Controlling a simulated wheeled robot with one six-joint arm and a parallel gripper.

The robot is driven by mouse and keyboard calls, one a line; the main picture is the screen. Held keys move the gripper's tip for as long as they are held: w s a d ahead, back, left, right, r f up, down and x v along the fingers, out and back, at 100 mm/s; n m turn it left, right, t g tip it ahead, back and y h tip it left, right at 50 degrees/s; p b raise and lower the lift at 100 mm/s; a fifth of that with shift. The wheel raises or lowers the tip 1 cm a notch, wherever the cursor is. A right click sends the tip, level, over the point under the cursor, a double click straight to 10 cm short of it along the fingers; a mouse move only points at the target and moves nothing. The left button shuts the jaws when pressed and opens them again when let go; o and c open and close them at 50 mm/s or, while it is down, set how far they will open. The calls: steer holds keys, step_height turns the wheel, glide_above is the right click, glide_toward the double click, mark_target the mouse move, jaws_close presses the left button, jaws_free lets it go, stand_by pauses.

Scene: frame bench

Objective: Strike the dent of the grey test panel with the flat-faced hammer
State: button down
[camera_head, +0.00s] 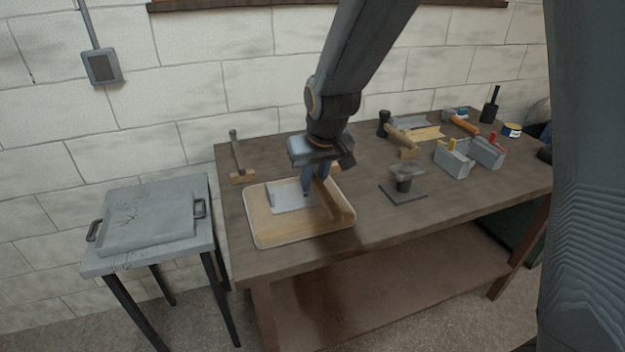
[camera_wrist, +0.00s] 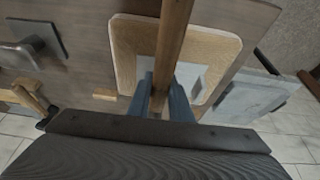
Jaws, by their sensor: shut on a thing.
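The grey test panel (camera_head: 288,198) lies flat on a pale wooden board with a raised rim (camera_head: 262,234) at the bench's left. Its dent cannot be made out clearly. My gripper (camera_head: 314,188) is over the panel's right side, shut on a brown wooden handle (camera_head: 337,203). In the wrist view the handle (camera_wrist: 174,40) runs between the blue fingers (camera_wrist: 166,100) and out of the top of the picture. No head shows on it, so I cannot tell whether it is the flat-faced hammer. Part of the panel (camera_wrist: 188,76) shows beside the fingers.
A mallet-like tool (camera_head: 237,155) stands behind the board. A dark-headed hammer (camera_head: 401,143), a dark block on a plate (camera_head: 404,193) and grey boxes (camera_head: 452,161) are to the right. A grey side table (camera_head: 203,240) stands left. The bench's front middle is clear.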

mark_target(314, 174)
step_height(314, 174, down, 5)
steer(key=shift+r+b, duration=0.2)
steer(key=shift+b, duration=1.05)
step_height(314, 174, up, 8)
steer(key=p, duration=0.6)
steer(key=shift+f, duration=0.1)
